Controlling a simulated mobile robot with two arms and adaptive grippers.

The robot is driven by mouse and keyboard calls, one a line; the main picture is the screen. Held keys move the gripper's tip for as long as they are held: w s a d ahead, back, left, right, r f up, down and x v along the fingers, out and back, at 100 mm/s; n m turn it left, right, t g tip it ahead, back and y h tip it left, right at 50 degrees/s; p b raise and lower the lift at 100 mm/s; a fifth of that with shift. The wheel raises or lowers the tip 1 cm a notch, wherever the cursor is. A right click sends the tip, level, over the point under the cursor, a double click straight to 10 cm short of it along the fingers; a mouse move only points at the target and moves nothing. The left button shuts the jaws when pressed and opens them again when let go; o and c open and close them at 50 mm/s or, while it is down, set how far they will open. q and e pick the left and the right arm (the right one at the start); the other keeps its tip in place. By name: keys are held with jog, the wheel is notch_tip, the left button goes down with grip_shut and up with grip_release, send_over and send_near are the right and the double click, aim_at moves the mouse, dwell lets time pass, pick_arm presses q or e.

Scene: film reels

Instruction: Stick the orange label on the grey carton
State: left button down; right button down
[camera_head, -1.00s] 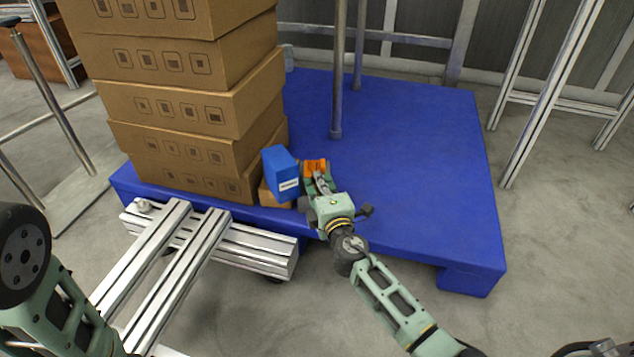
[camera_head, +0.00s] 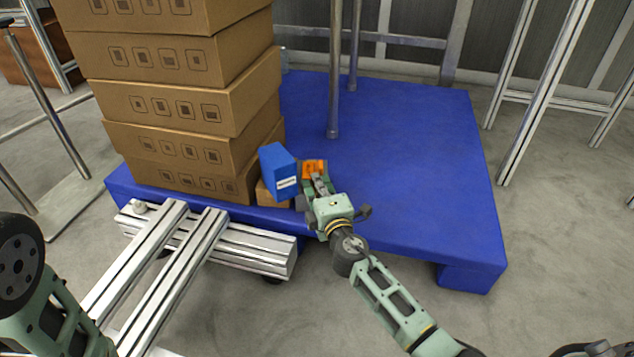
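An orange piece (camera_head: 314,167), which looks like the label, is at the fingertips of my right gripper (camera_head: 316,178), by the blue platform's near edge. The green fingers show on either side of it. I cannot tell whether they press on it or whether it rests on the platform. A blue box (camera_head: 279,170) with a white strip stands tilted just left of the gripper. A small brown carton (camera_head: 264,194) shows partly behind and below it. I see no clearly grey carton. Part of my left arm shows at the lower left; its gripper is out of view.
A tall stack of brown cartons (camera_head: 185,108) stands on the left of the blue platform (camera_head: 410,150). A metal post (camera_head: 334,80) rises near the platform's middle. Silver rails (camera_head: 240,248) lie along the near left edge. The platform's right side is clear.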

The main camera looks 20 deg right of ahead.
jog(key=shift+s+f+b, duration=0.15)
jog(key=shift+f+b, duration=0.1)
jog(key=shift+f, duration=0.5)
jog(key=shift+s+f+b, duration=0.1)
jog(key=shift+f+b, duration=0.1)
jog(key=shift+f, duration=0.5)
jog(key=c, duration=2)
grip_release()
jog(key=shift+o, duration=0.7)
notch_tip(320, 180, up, 13)
jog(key=shift+w, duration=0.35)
